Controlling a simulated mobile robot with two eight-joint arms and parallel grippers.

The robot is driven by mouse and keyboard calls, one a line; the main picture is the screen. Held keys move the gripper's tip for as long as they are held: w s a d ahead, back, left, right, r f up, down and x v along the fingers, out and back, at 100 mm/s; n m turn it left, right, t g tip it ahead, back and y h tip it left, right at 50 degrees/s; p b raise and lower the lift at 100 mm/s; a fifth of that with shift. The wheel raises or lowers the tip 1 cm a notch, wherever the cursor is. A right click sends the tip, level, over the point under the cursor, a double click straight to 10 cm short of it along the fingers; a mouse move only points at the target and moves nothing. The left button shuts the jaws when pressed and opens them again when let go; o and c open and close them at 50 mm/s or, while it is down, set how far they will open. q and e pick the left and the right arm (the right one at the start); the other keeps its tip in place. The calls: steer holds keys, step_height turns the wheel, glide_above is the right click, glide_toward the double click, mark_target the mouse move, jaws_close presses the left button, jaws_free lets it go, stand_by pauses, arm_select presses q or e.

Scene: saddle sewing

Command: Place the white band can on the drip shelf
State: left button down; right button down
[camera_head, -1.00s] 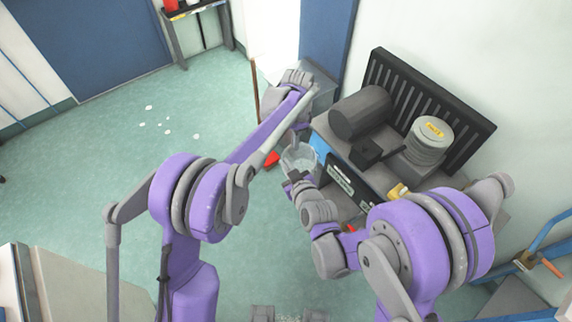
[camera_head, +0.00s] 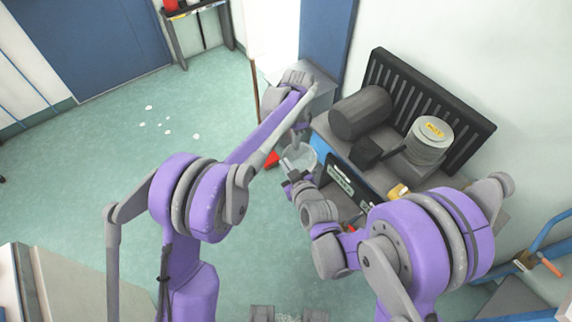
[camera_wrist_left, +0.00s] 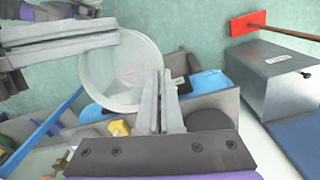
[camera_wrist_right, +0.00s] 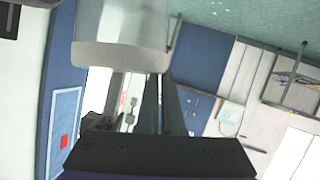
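A pale, translucent round can (camera_head: 302,158), the likely white band can, hangs above the floor between my grippers. The left wrist view shows its round end (camera_wrist_left: 122,72); the right wrist view shows its grey side with a lighter lower edge (camera_wrist_right: 118,56). My left gripper (camera_head: 296,139) has its fingers close together at the can's edge (camera_wrist_left: 162,74) and seems to pinch it. My right gripper (camera_head: 287,166) is at the can's near side, fingers close together (camera_wrist_right: 163,80); whether they clamp it is unclear. I cannot tell which surface is the drip shelf.
A dark bench at the right carries a grey cylinder (camera_head: 361,113) and a round stack with a yellow label (camera_head: 429,141), backed by a slatted rack (camera_head: 455,108). A grey metal box (camera_wrist_left: 285,82) and a red-headed broom (camera_wrist_left: 248,23) are near. Floor at the left is mostly clear.

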arm_select(q)
steer(key=c, duration=1)
jaws_free()
steer(key=shift+d, duration=0.15)
steer(key=shift+r, duration=0.1)
